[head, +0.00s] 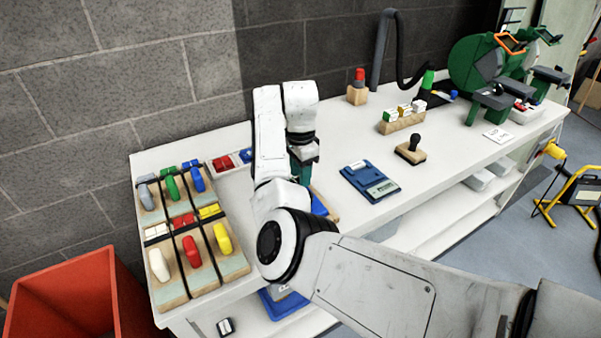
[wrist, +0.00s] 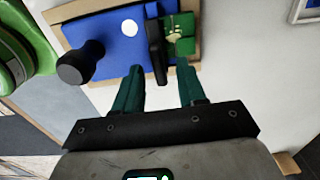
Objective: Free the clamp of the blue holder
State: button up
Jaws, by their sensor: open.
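The blue holder (wrist: 108,45) lies on a wooden board in the wrist view, with a white dot on its face and a black knob (wrist: 82,63) at its left. A black clamp bar (wrist: 156,48) stands at its right side, beside a green plate (wrist: 178,27) with pale marks. My gripper (wrist: 161,68) is open, its teal fingers pointing at the clamp bar, which shows between the fingertips. I cannot tell whether they touch it. In the head view my gripper (head: 302,170) is over the bench, and only a blue part of the holder (head: 318,204) shows behind my arm.
Wooden racks (head: 182,290) with coloured pieces stand left on the white bench. A blue device with a display (head: 370,182) and a black-handled stamp (head: 411,150) lie to the right. A red bin (head: 75,300) stands at lower left. Bare bench (head: 345,140) lies behind the blue device.

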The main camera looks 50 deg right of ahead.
jog(key=shift+f, duration=0.15)
jog(key=shift+c, duration=0.2)
grip_shut()
